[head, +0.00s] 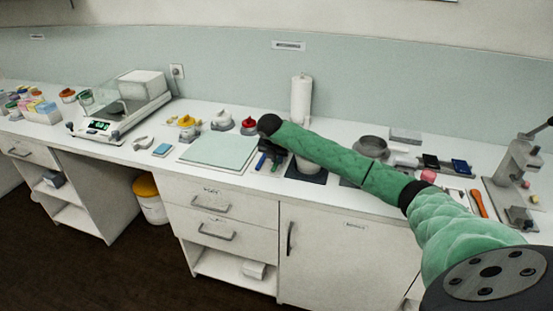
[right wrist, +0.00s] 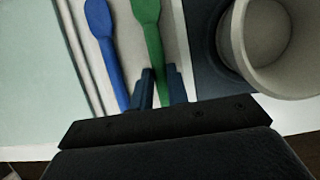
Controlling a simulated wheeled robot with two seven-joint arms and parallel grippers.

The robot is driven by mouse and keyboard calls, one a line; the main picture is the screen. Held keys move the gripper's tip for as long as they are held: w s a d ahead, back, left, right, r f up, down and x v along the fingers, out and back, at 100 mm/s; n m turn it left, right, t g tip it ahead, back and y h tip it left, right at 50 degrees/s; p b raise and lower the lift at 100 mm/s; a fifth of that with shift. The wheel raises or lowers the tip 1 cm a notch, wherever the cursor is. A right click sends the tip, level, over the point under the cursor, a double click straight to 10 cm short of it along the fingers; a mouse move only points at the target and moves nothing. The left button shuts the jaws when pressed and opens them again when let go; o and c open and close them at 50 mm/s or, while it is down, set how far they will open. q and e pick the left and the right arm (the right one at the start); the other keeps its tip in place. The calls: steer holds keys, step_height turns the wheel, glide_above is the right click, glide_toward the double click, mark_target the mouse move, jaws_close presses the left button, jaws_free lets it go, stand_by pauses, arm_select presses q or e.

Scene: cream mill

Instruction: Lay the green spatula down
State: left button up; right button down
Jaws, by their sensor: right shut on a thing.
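The green spatula (right wrist: 147,22) shows in the right wrist view, its broad end pointing away from me. Its narrow part runs between the two dark fingers of my right gripper (right wrist: 160,88), which is shut on it. In the head view my right gripper (head: 270,160) is low over the counter between the pale green mat and the dark mat, partly hidden by my arm. I cannot tell whether the spatula touches the counter. My left gripper is not in view.
A blue spatula (right wrist: 103,25) lies just left of the green one. A pale cup (right wrist: 238,45) stands on a dark mat (right wrist: 203,62) close on the right. The pale green mat (head: 218,151) is at the left. A paper roll (head: 301,98) stands behind.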

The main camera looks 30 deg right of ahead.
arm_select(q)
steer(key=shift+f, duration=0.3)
arm_select(e)
steer(key=shift+f, duration=0.2)
steer(key=c, duration=1.3)
jaws_free()
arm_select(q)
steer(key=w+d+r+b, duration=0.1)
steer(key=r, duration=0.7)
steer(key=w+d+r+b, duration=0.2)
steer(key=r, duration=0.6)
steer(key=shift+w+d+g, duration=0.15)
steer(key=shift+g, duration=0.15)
arm_select(e)
steer(key=v, duration=0.7)
steer(key=shift+s+a+r, duration=0.1)
steer(key=shift+a+r, duration=0.05)
steer(key=shift+r, duration=0.2)
